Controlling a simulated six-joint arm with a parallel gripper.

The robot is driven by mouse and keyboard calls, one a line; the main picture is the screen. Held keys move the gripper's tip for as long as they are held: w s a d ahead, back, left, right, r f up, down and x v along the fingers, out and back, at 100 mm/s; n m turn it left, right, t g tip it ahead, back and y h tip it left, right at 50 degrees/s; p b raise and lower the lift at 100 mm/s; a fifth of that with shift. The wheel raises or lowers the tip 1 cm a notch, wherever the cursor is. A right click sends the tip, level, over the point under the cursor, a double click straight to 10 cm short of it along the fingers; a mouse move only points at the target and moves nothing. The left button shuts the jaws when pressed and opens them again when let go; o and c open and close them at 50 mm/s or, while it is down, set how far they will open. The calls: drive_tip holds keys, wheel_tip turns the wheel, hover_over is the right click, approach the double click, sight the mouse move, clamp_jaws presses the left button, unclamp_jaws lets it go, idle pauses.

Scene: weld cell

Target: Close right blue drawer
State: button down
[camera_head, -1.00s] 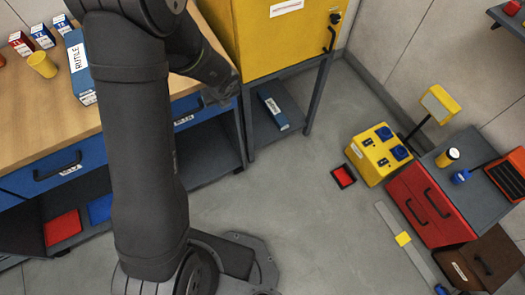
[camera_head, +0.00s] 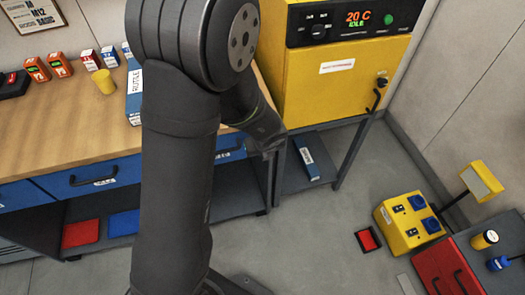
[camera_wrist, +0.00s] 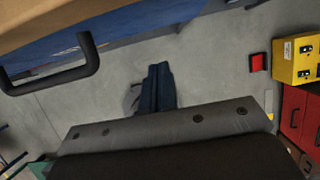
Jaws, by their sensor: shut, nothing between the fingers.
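The right blue drawer (camera_head: 229,146) is in the workbench front in the head view, mostly hidden behind my arm. I cannot tell there how far out it stands. In the wrist view, a blue drawer front (camera_wrist: 125,28) with a black bar handle (camera_wrist: 52,68) fills the upper left. My gripper (camera_head: 271,150) is by the bench's right end in the head view, near the drawer. In the wrist view my gripper's fingers (camera_wrist: 158,72) are together and empty, pointing over the floor to the right of the handle. I see no clear contact with the drawer.
A left blue drawer (camera_head: 90,177) sits in the same bench. A yellow oven (camera_head: 338,82) on a dark stand is right of my gripper. Floor between is clear.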

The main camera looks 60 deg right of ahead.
drive_tip(key=v, duration=0.8)
drive_tip(key=shift+f, duration=0.2)
drive_tip(key=w+d+f, duration=0.5)
drive_tip(key=f, duration=0.4)
drive_tip(key=shift+w+d, duration=0.3)
idle(0.3)
drive_tip(key=shift+s, duration=0.1)
